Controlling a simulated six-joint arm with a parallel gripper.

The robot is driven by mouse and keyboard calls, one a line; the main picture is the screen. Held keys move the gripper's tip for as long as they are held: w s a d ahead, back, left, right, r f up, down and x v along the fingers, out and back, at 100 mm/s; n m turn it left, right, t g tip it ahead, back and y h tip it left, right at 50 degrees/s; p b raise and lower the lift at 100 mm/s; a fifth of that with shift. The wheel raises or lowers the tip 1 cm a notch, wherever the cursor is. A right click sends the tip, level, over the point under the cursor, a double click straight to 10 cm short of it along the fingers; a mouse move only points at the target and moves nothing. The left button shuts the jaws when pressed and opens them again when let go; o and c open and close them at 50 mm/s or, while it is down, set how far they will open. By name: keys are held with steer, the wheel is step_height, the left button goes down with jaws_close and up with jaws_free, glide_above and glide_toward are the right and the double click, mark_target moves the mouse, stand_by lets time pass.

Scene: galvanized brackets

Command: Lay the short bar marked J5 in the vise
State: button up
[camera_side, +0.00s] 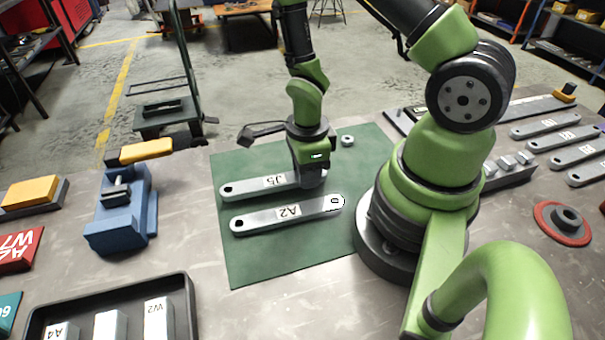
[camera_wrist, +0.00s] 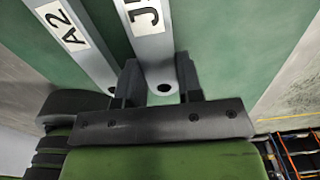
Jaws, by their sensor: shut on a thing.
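The grey bar marked J5 (camera_side: 250,185) lies on the green mat, or very close to it; any gap cannot be told. My gripper (camera_side: 311,179) is at its right end, pointing down. In the wrist view the two dark fingers (camera_wrist: 160,82) sit on either side of the J5 bar (camera_wrist: 152,45), shut on it near the end with a hole. The bar marked A2 (camera_side: 285,214) lies beside it on the mat, nearer the side camera, and also shows in the wrist view (camera_wrist: 72,38). The blue vise (camera_side: 122,222) stands left of the mat.
The green mat (camera_side: 290,262) has a small metal ring (camera_side: 347,141) at its back. A black tray (camera_side: 187,285) with marked blocks is at the front left. A yellow block (camera_side: 30,192) lies left of the vise. The bench between mat and vise is clear.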

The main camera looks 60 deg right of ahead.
step_height(320, 180, up, 8)
steer(key=shift+f, duration=0.1)
steer(key=shift+w+r, duration=0.1)
steer(key=shift+r, duration=0.15)
steer(key=shift+w+a+r, duration=0.1)
steer(key=shift+w+r, duration=0.05)
steer(key=shift+w, duration=0.15)
steer(key=w+a, duration=0.6)
steer(key=w, duration=0.5)
steer(key=w+a, duration=0.7)
steer(key=a, duration=0.6)
steer(key=shift+w+a+f, duration=0.1)
steer(key=shift+a+f, duration=0.05)
steer(key=shift+f, duration=2.75)
steer(key=o, duration=1.1)
